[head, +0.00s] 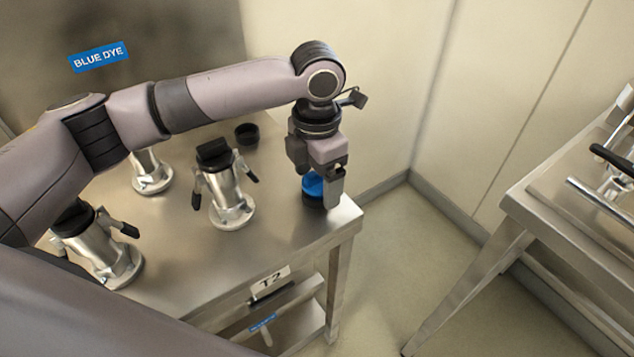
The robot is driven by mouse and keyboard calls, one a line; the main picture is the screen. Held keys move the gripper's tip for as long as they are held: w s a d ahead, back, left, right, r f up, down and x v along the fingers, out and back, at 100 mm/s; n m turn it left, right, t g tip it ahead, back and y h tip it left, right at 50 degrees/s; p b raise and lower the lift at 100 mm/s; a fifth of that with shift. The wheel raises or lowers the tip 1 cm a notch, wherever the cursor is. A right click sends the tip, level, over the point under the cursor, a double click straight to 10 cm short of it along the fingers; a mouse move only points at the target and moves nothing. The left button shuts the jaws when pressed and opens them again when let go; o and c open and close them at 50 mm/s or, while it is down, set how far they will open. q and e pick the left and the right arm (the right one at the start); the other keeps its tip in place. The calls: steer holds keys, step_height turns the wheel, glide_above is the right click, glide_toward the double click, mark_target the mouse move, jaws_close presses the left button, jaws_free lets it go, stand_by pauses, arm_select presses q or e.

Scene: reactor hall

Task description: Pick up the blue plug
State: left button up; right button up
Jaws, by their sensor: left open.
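The blue plug (313,187) stands near the right end of the steel table marked T2 (275,250). It has a blue top and a dark lower part. My left gripper (325,192) points down at the plug, with its fingers at the plug's height. The near finger hides part of the plug. The gripper is open, and I cannot tell whether a finger touches the plug. My right gripper is not in view.
Several metal fittings with black handles, one of them upright (228,205), stand on the table left of the plug. A black cap (247,133) lies behind. A second steel table (540,215) stands at right, with floor between.

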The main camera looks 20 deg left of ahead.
arm_select(q)
steer(key=shift+f, duration=0.9)
steer(key=c, duration=1.1)
steer(key=shift+r, duration=0.15)
